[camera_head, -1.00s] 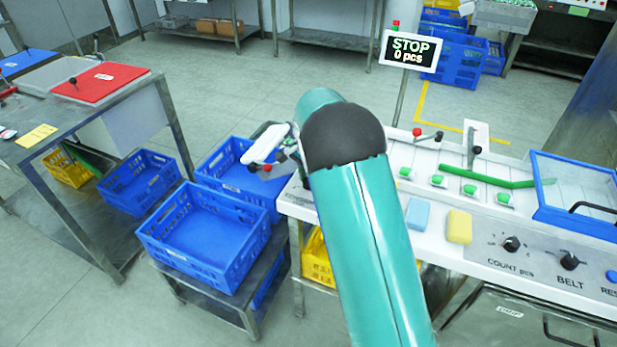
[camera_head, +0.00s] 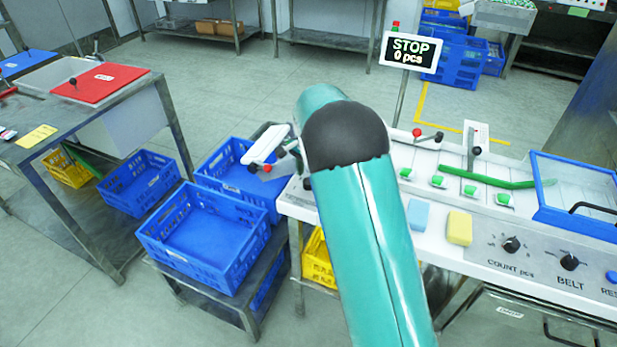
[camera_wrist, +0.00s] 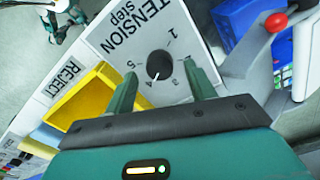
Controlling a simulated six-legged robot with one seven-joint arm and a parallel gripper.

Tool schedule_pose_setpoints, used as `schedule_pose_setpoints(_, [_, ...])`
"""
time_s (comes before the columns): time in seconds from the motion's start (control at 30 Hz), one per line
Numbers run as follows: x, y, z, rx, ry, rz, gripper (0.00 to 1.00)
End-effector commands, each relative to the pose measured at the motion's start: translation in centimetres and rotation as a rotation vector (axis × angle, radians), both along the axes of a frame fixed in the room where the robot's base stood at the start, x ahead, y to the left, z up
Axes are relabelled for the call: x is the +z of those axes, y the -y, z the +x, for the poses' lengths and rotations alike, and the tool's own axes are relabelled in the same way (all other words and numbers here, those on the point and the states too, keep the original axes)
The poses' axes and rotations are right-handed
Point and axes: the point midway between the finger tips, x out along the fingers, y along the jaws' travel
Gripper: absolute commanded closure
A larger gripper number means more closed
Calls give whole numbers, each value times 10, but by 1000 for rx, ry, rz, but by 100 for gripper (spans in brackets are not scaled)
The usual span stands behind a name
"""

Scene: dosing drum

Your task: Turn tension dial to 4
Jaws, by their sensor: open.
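The tension dial (camera_wrist: 160,65) is a round black knob with a white pointer mark on a white panel lettered "TENSION step" (camera_wrist: 122,28). Numbers ring the knob. The pointer mark faces down in the wrist view, toward the 3 and 4 side; I cannot tell the exact number. My gripper (camera_wrist: 163,80) is open, one teal finger on each side of the dial's lower part. I cannot tell if the fingers touch the knob. In the head view my own arm hides the dial and the gripper.
A yellow bin (camera_wrist: 88,98) beside the "REJECT" label is close to the left finger. A red-balled lever (camera_wrist: 276,22) stands to the right. Blue crates (camera_head: 205,237) stand left of the machine. The display (camera_head: 410,51) reads "STOP 0 pcs".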

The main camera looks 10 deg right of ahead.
Motion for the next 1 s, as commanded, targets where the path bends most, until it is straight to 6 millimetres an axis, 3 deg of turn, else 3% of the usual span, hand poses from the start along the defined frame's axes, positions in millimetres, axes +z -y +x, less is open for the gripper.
schedule_pose_setpoints(0.3, [71, 0, 0, 0, 4, 0, 45])
schedule_pose_setpoints(0.5, [107, 0, 1, -1, 5, 0, 45])
schedule_pose_setpoints(0.7, [121, 0, 0, -1, 2, 0, 45])
schedule_pose_setpoints(1.0, [122, 0, 0, 0, 2, 0, 45])
